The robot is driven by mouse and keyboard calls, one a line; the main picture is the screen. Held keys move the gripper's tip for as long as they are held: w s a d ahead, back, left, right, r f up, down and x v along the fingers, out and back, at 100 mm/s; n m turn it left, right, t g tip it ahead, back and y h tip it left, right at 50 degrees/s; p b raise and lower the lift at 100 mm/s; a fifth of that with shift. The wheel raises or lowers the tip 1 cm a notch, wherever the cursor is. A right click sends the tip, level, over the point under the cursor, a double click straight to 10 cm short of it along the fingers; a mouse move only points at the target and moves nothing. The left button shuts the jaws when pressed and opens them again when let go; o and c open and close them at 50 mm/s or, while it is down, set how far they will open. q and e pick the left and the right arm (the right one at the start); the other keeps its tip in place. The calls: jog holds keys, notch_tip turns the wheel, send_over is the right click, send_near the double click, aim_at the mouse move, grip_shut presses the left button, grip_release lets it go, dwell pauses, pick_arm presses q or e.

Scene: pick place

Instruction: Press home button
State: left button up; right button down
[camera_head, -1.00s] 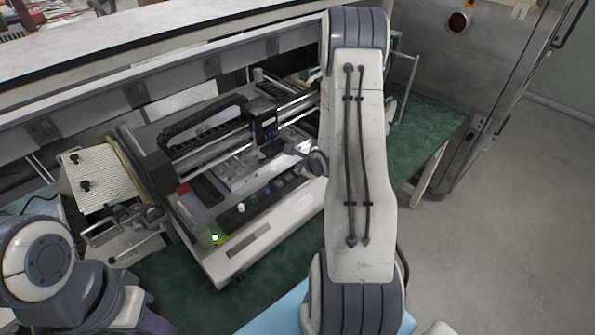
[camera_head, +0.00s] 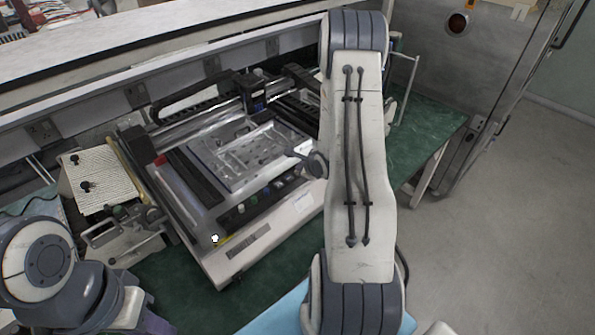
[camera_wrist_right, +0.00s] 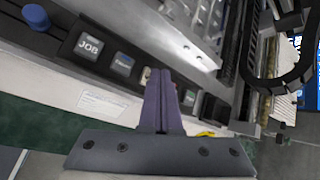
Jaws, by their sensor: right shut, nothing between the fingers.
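The machine (camera_head: 215,215) stands on the green bench, with a row of buttons along its dark front panel (camera_head: 255,205). In the right wrist view, the panel has a button labelled JOB (camera_wrist_right: 89,45) and a second button with small unclear lettering (camera_wrist_right: 122,64). My right gripper (camera_wrist_right: 160,75) is shut and empty, its purple fingertips over the button row, partly covering a pale button (camera_wrist_right: 145,76). I cannot tell whether they touch it, or which button is home. In the head view my right arm hides most of this gripper.
A blue knob (camera_wrist_right: 36,17) sits beside JOB. The machine's gantry carriage (camera_head: 253,95) is at the back, behind a metal plate (camera_head: 240,150). A white ribbed block (camera_head: 100,180) stands at left. The green bench is bare at right (camera_head: 425,130).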

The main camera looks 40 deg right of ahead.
jog(key=shift+r+p, duration=0.6)
jog(key=shift+r, duration=0.05)
notch_tip(320, 180, up, 5)
jog(key=p, duration=0.5)
dwell(0.6)
jog(key=s+a+r+n+g+y+b, duration=0.1)
jog(key=a+r+n+g+b, duration=0.15)
jog(key=a+n, duration=0.8)
jog(key=s+a+r+n+g+y+b, duration=0.1)
jog(key=a+r+n+b, duration=0.2)
jog(key=a+n, duration=0.75)
jog(key=s+a+r+n+g+b, duration=0.1)
jog(key=s+a+n+g+b, duration=0.1)
jog(key=s+a+n, duration=0.6)
jog(key=s+a+r+n+g+y+b, duration=0.1)
jog(key=s+a+n, duration=0.7)
jog(key=s, duration=0.8)
jog(key=shift+s+a+r+g+b, duration=0.4)
jog(key=shift+a+r+g, duration=0.4)
jog(key=shift+g, duration=0.45)
